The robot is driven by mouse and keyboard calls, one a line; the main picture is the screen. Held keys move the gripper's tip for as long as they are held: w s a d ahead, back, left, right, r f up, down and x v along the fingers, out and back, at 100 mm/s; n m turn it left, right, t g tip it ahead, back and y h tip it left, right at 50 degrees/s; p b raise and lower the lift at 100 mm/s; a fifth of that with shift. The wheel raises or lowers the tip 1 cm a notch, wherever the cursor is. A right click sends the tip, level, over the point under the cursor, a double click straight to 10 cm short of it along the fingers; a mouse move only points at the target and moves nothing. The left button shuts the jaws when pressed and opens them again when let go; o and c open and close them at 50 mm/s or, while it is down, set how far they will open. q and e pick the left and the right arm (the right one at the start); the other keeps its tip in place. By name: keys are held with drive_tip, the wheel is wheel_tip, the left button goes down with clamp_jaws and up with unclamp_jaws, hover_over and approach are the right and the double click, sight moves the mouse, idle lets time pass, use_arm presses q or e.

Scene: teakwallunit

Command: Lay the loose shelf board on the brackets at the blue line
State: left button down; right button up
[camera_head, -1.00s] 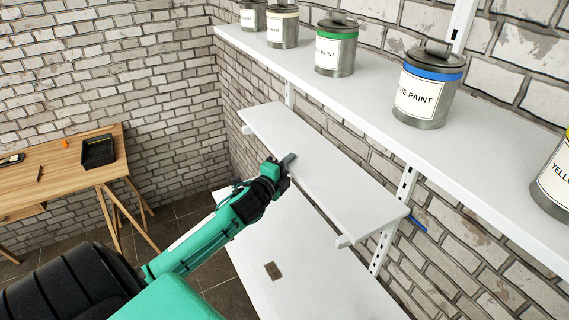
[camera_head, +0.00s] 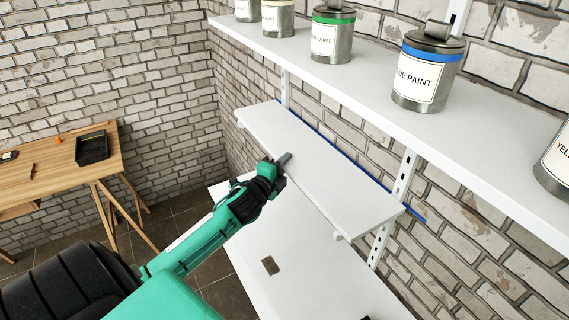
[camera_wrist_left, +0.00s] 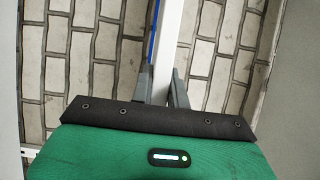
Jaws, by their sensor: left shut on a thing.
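The loose white shelf board (camera_head: 325,180) is roughly level, close along the brick wall. My left gripper (camera_head: 284,161) is shut on its front edge, left of its middle. In the left wrist view the board (camera_wrist_left: 168,45) appears edge-on between the fingers (camera_wrist_left: 161,88). The blue line (camera_head: 368,176) shows on the wall just above the board's back edge and past its right end. A bracket end (camera_head: 240,124) shows at the left and another (camera_head: 340,237) under the right front. I cannot tell whether the board touches them. My right gripper is not in view.
An upper shelf (camera_head: 370,103) holds several paint tins, including a blue paint tin (camera_head: 425,75). A lower white shelf (camera_head: 290,250) carries a small brown patch (camera_head: 270,265). A wooden table (camera_head: 60,165) with a black tray (camera_head: 92,148) stands at the left.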

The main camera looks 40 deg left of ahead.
use_arm(q)
drive_tip(key=shift+f, duration=0.25)
drive_tip(key=c, duration=1.3)
unclamp_jaws()
drive_tip(key=shift+s+f, duration=0.1)
drive_tip(key=shift+f, duration=0.1)
drive_tip(key=shift+s+d+r+b, duration=0.2)
drive_tip(key=shift+s+b, duration=0.6)
drive_tip(key=shift+s, duration=1.45)
drive_tip(key=shift+s+d+f+b, duration=0.2)
drive_tip(key=shift+s+b, duration=0.65)
drive_tip(key=shift+s, duration=1.45)
drive_tip(key=shift+s+d+r+b, duration=0.25)
drive_tip(key=shift+s+b, duration=0.55)
drive_tip(key=shift+s, duration=1.45)
drive_tip(key=shift+d+f, duration=0.1)
drive_tip(key=shift+f, duration=0.1)
